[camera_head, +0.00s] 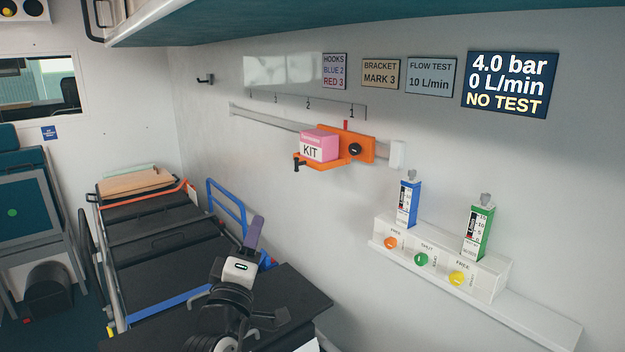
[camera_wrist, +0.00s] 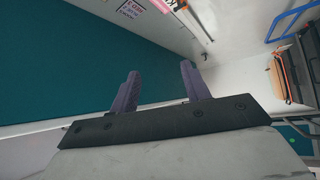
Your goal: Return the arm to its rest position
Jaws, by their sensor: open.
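My gripper (camera_head: 254,234) shows at the lower middle of the head view, with purple fingers pointing up. My arm is bent below it, over a dark flat surface. In the wrist view my gripper (camera_wrist: 158,88) has its two purple fingers spread apart, with nothing between them. It touches nothing that I can see.
A stretcher (camera_head: 160,240) with a blue rail stands left of my arm. On the wall, an orange bracket (camera_head: 362,150) holds a pink kit box (camera_head: 318,146). A white shelf (camera_head: 540,323) with a flowmeter panel is at the right. An overhead cabinet (camera_head: 300,18) spans the top.

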